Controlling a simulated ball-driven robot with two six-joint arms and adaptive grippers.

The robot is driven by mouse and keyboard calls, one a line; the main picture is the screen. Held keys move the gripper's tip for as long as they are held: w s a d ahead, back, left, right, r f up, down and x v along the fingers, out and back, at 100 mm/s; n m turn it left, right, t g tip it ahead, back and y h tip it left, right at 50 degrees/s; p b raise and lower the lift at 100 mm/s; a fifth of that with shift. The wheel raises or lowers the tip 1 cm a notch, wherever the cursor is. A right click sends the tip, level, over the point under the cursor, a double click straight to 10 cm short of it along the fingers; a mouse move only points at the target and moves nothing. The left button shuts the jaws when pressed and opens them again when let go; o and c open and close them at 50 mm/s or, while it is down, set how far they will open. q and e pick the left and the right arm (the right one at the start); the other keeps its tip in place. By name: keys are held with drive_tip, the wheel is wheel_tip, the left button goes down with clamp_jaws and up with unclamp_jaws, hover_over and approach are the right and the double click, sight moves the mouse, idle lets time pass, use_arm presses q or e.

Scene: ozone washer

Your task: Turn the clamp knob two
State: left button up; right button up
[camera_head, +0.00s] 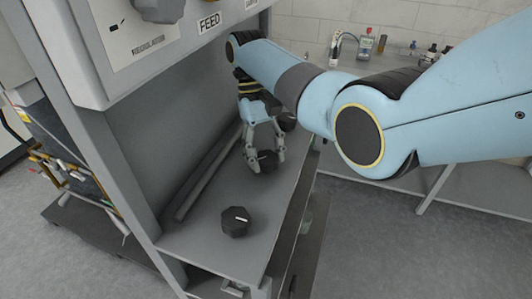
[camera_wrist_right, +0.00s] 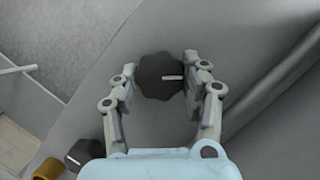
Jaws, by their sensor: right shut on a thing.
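My right gripper (camera_head: 266,163) reaches down from above to a dark, many-sided clamp knob (camera_head: 266,160) on the grey shelf of the machine. In the right wrist view the two fingers of the gripper (camera_wrist_right: 160,82) stand on either side of this knob (camera_wrist_right: 158,88) and are shut on it. A white pointer line on its top points toward the right finger. A second dark knob (camera_head: 236,221) with a white line sits nearer on the shelf, apart from the gripper. A third dark knob (camera_head: 288,121) is partly hidden behind the gripper. My left gripper is not in view.
A grey bar (camera_head: 208,172) lies along the shelf (camera_head: 190,238) left of the knobs. The machine's panel with a FEED label (camera_head: 209,22) overhangs at upper left. A bench with bottles (camera_head: 430,54) stands behind. Open floor (camera_head: 400,245) lies at right.

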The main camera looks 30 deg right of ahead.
drive_tip(key=shift+w, duration=0.1)
idle(0.3)
drive_tip(key=o, duration=1.2)
drive_tip(key=shift+c, duration=0.2)
